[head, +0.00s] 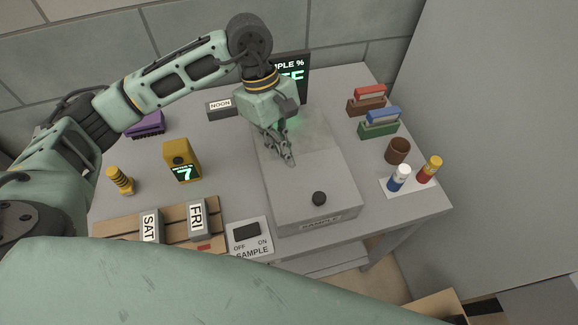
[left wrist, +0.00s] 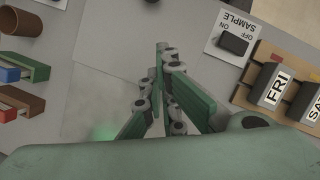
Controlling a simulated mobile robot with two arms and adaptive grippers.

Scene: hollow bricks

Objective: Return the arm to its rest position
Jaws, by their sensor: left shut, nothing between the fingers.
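My left arm (head: 170,70) comes in from the left of the head view and bends down at its dark joint. My left gripper (head: 290,161) points down over the grey slab-like box marked SAMPLE (head: 300,190). Its fingers are shut together with nothing between them. In the left wrist view the closed fingers (left wrist: 162,50) show against the grey box top. I cannot tell the exact gap between the fingertips and the box. My right gripper is not in view.
A dark display (head: 294,68) stands behind the gripper. Nearby are a switch plate (head: 263,249), a yellow device (head: 181,160), FRI (head: 197,216) and SAT (head: 150,227) blocks, a brown cup (head: 397,151) and two small bottles.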

